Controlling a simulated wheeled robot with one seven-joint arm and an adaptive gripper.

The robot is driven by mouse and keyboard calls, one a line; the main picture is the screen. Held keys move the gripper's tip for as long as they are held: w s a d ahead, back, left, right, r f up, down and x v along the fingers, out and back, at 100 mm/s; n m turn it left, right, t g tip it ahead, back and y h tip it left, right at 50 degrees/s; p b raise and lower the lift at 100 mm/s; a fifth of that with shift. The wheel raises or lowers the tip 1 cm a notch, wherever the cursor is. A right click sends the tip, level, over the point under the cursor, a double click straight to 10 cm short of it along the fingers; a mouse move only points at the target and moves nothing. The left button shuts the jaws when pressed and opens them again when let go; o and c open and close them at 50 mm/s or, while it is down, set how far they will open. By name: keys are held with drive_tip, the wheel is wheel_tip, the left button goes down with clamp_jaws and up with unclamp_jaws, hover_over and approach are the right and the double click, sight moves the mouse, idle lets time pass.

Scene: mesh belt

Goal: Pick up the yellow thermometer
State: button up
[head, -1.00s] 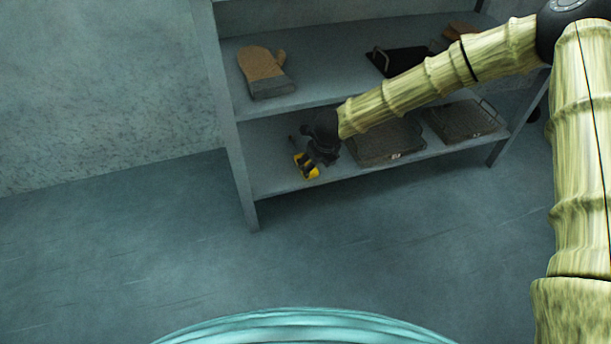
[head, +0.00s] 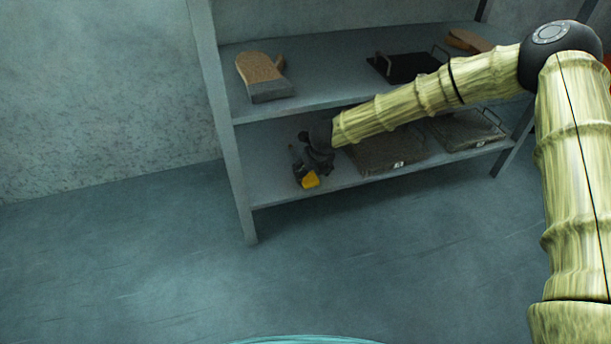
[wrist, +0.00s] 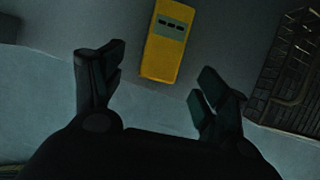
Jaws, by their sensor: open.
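The yellow thermometer (wrist: 167,42) lies on the lower shelf (head: 275,192). In the wrist view it has a grey face with small dark marks, and it lies ahead of the space between my fingertips. My gripper (wrist: 158,80) is open and empty, with one finger on each side and the thermometer just beyond the tips. In the head view my gripper (head: 306,168) is over the left part of the lower shelf and hides part of the thermometer (head: 310,180). I cannot tell whether the fingers touch it.
Wire-handled trays (head: 388,152) stand right of my gripper on the lower shelf; a dark mesh one shows in the wrist view (wrist: 290,75). The upper shelf above holds a tan mitt (head: 262,72) and a black tray (head: 410,66). A shelf post (head: 236,170) stands at the left.

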sight(309, 177)
drive_tip(key=b+x, duration=0.3)
drive_tip(key=x, duration=0.1)
drive_tip(key=shift+w+f, duration=0.25)
drive_tip(key=shift+f, duration=0.1)
drive_tip(key=c, duration=1.2)
